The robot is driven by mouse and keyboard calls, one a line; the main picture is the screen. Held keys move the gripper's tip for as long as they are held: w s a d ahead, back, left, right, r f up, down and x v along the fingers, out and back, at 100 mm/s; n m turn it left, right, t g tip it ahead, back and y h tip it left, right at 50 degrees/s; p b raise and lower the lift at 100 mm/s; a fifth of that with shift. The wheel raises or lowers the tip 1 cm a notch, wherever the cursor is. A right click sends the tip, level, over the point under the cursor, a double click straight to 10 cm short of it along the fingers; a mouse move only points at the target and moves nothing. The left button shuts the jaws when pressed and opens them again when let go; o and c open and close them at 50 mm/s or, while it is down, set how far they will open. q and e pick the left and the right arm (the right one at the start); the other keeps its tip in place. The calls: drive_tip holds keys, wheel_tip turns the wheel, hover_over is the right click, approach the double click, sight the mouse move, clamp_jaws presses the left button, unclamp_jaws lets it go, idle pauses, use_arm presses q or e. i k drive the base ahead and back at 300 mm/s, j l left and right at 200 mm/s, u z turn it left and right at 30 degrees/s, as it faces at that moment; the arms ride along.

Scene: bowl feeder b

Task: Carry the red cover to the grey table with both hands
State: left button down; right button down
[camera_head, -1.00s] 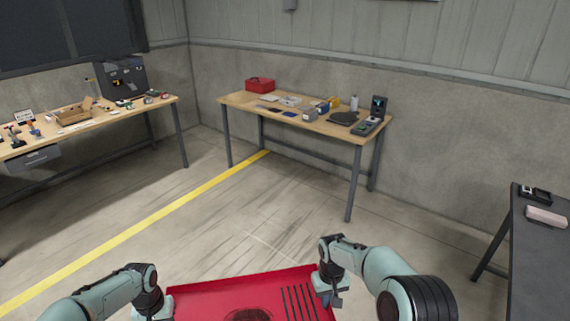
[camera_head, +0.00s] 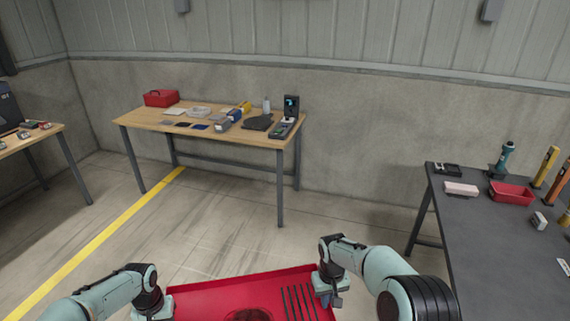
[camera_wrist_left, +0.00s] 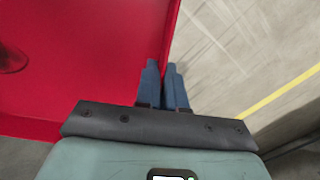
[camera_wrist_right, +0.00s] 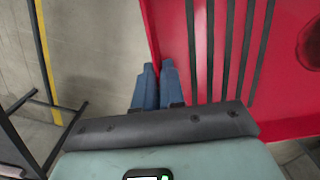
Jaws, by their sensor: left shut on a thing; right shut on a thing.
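The red cover (camera_head: 215,292) is held level in front of me at the bottom of the head view, with dark slots on its right side and a round dark recess near its middle. My left gripper (camera_wrist_left: 164,84) is shut on the cover's left edge, one finger on each side of the rim. My right gripper (camera_wrist_right: 157,84) is shut on the cover's opposite edge, beside the dark slots. The near part of the cover is cut off in the head view. The grey table (camera_head: 480,250) stands at the right, apart from the cover.
A wooden table (camera_head: 205,125) with assorted items stands against the back wall. Open floor (camera_head: 240,225) lies ahead.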

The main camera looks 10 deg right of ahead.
sight(493, 251)
drive_tip(key=i+z, duration=1.05)
drive_tip(key=i, duration=0.15)
drive_tip(key=i+l+z, duration=0.1)
drive_tip(key=i+z, duration=0.35)
drive_tip(key=i, duration=0.25)
drive_tip(key=i+j+z, duration=0.15)
drive_tip(key=i+z, duration=0.3)
drive_tip(key=i, duration=0.2)
drive_tip(key=i+z, duration=0.3)
drive_tip(key=i, duration=0.45)
drive_tip(key=i+z, duration=0.15)
drive_tip(key=z, duration=1.55)
